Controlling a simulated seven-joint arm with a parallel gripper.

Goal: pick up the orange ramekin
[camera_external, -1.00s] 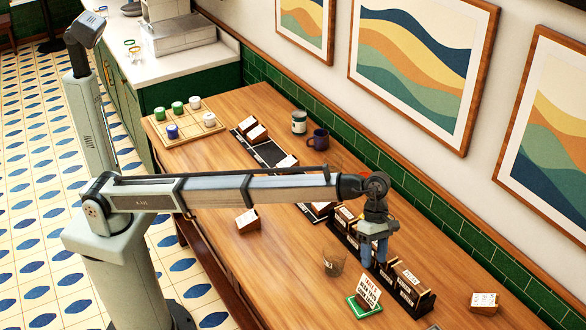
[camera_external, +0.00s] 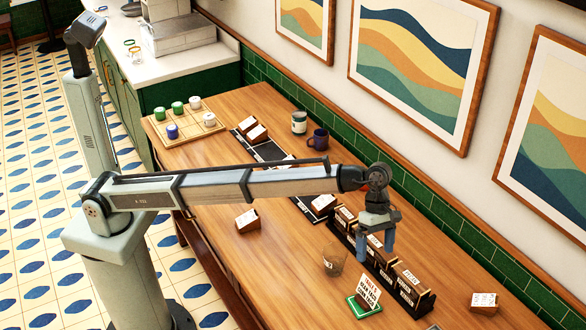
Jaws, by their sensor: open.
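Several small cups stand on a light wooden board (camera_external: 190,137) at the far left end of the table: green cups (camera_external: 177,108), white cups (camera_external: 209,119) and a blue cup (camera_external: 172,131). My gripper (camera_external: 376,247) points down over the right half of the table, far from that board. Its two blue-grey fingers are apart and I see nothing held between them. It appears above or in front of a dark rack of labelled boxes (camera_external: 409,283), part of which it hides.
A clear glass (camera_external: 334,260) and a small sign on a green base (camera_external: 365,303) stand near my gripper. A dark mug (camera_external: 318,140) and a canister (camera_external: 299,122) stand near the wall. Small labelled boxes (camera_external: 247,221) lie about. The table's front middle is mostly clear.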

